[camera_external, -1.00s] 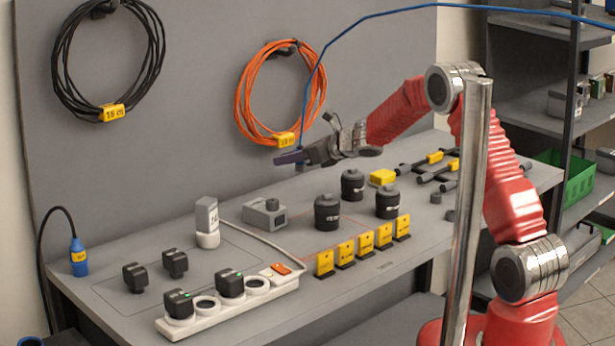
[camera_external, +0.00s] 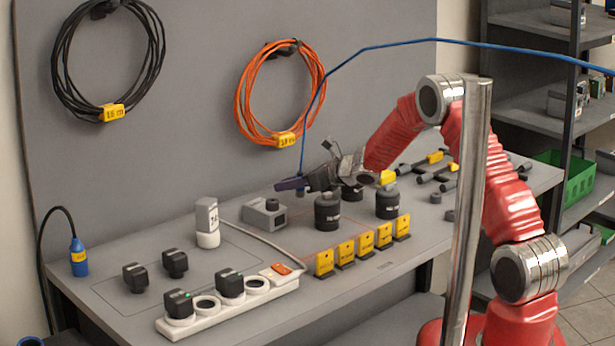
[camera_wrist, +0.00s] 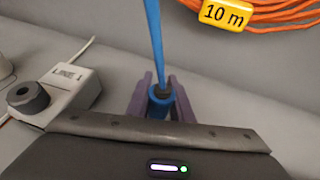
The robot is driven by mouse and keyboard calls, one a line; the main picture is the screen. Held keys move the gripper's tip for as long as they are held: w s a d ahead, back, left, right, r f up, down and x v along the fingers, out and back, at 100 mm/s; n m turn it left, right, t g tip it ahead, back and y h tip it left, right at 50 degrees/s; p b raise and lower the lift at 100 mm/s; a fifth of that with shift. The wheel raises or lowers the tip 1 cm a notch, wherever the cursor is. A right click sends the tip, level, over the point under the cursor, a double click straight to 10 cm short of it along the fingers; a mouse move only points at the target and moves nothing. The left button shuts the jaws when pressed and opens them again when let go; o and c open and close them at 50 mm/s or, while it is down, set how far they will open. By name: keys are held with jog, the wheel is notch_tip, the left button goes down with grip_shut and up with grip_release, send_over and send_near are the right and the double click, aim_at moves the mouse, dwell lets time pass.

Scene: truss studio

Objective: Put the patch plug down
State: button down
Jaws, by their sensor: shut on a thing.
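The patch plug (camera_wrist: 158,103) is blue with a dark collar, and a blue cable runs up from it. It sits between the purple fingers of my gripper (camera_wrist: 151,108) in the wrist view, and the jaws are shut on it. In the external view my gripper (camera_external: 292,184) is above the back part of the bench (camera_external: 365,275), close to the grey back panel. The plug itself is mostly hidden there, with the blue cable rising from the fingers. I cannot tell exactly how high it is above the bench top.
Black weights (camera_external: 327,212) and yellow number tags (camera_external: 346,249) stand in front. An orange cable coil (camera_external: 262,95) hangs behind. A white power strip (camera_external: 225,305) lies at the front left.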

jog(key=shift+f, duration=0.55)
jog(key=c, duration=1.6)
grip_release()
jog(key=shift+o, duration=0.2)
jog(key=shift+r, duration=0.4)
jog(key=shift+d+r, duration=0.15)
jog(key=shift+r, duration=0.15)
jog(key=v, duration=1.1)
jog(key=shift+s+d, duration=0.25)
jog(key=shift+r, duration=0.1)
